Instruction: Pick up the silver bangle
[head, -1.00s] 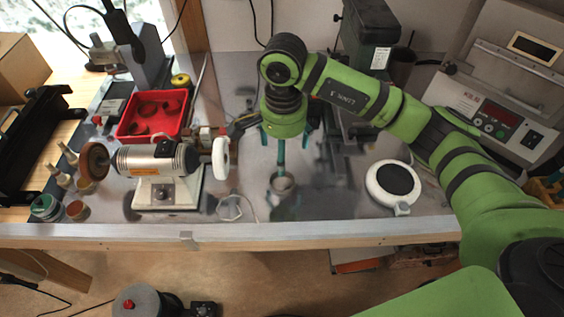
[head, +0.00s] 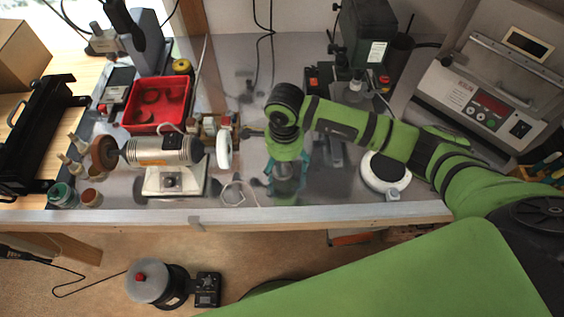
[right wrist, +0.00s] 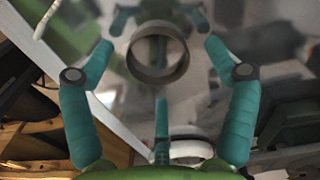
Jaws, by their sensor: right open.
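The silver bangle shows in the right wrist view (right wrist: 158,77) as a grey metal ring with a wide band, on the shiny bench top. My right gripper (head: 285,181) is low over the front part of the bench in the head view. In the right wrist view its teal fingers (right wrist: 160,62) are spread open, one on each side of the ring and one below it, with gaps between. My left gripper is not in view.
A bench grinder (head: 166,151) and a red tray (head: 157,104) stand to the left. A round white device with a dark top (head: 386,174) is close on the right. The bench's front edge (head: 320,215) is near.

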